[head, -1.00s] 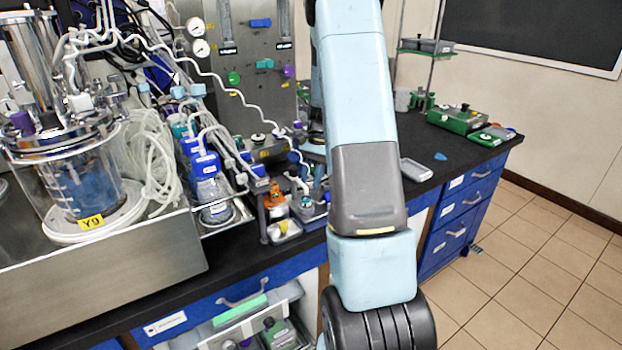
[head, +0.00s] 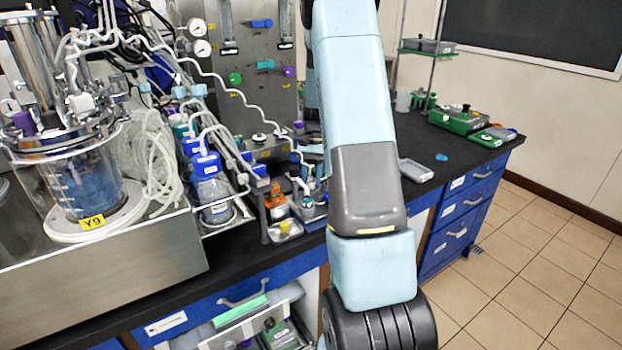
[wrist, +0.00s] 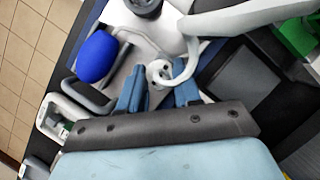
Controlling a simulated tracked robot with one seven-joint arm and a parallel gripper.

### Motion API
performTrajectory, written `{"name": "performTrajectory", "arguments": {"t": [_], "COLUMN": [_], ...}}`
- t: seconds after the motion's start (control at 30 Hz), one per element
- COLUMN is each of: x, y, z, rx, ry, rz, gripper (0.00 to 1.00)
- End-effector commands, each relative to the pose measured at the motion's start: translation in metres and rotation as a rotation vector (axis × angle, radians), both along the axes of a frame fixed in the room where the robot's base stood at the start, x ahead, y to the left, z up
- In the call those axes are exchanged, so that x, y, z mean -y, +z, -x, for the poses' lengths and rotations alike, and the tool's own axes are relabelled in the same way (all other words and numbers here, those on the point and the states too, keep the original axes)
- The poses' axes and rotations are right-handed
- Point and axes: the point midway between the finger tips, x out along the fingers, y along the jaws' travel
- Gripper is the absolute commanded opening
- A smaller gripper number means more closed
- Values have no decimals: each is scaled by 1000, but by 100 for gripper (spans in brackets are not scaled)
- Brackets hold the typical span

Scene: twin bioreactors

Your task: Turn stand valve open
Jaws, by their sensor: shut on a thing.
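In the wrist view my gripper (wrist: 158,92) has its two blue fingers closed in on a pale ring-shaped fitting (wrist: 160,74) with a thick white tube curving off to the right. The fingers hide the fitting's lower part, so I cannot tell for sure whether it is the stand valve's handle or how far it is turned. A blue oval knob (wrist: 97,57) on a grey bent bar sits left of the fingers, apart from them. In the head view my arm hides the gripper. A small stand with tubing (head: 308,190) shows beside the arm on the bench.
A glass bioreactor vessel (head: 75,185) and blue-capped bottles (head: 207,165) crowd the bench to the left. A steel panel (head: 240,75) rises behind. A grey tray (head: 414,171) and green devices (head: 462,121) stand to the right, with some bare black bench between.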

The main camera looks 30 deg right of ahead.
Motion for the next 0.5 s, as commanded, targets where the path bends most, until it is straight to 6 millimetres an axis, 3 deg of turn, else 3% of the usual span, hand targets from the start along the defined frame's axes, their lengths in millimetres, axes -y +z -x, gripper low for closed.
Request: {"name": "performTrajectory", "arguments": {"t": [0.1, 0.13, 0.37, 0.5], "x": [0, 0, 0, 0], "y": [0, 0, 0, 0], "z": [0, 0, 0, 0], "rx": [0, 0, -1, -1], "ry": [1, 0, 0, -1], "rz": [0, 0, -1, 0], "gripper": [2, 36, 58, 58]}}
